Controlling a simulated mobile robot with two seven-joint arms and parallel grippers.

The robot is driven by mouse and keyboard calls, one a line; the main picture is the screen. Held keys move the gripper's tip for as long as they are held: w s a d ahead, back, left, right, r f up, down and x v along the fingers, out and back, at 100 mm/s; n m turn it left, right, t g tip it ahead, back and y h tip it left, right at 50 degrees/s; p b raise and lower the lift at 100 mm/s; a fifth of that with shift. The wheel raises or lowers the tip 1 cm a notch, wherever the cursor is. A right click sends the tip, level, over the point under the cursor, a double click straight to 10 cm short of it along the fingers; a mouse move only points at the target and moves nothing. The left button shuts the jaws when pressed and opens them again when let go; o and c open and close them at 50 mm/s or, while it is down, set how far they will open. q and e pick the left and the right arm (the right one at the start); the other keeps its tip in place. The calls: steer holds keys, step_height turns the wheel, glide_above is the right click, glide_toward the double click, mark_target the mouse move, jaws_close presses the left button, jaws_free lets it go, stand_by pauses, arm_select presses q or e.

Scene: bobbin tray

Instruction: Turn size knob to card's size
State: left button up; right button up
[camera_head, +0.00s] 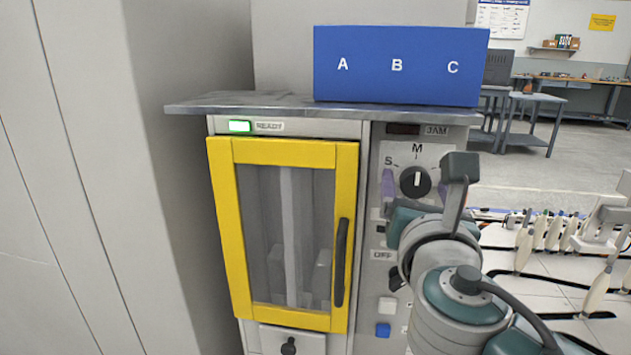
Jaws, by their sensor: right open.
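The size knob (416,182) is a round black dial on the grey panel at the machine's right. Its white mark points straight up to the letter M. The letter S shows at its upper left; the right side of the scale is hidden by my gripper. My right gripper (424,176) is open in front of the panel, with a dark finger to the right of the knob and a purplish piece to its left. I cannot tell whether either touches the knob. I see no size card. My left gripper is not in view.
A yellow-framed door (220,230) with a dark handle fills the machine's front, under a lit green READY lamp (240,126). A blue box (396,85) marked A, B, C stands on the grey top (235,103). White and blue buttons sit low on the panel.

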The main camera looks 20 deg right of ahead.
steer(key=shift+c, duration=0.4)
steer(key=shift+c, duration=1.4)
jaws_close()
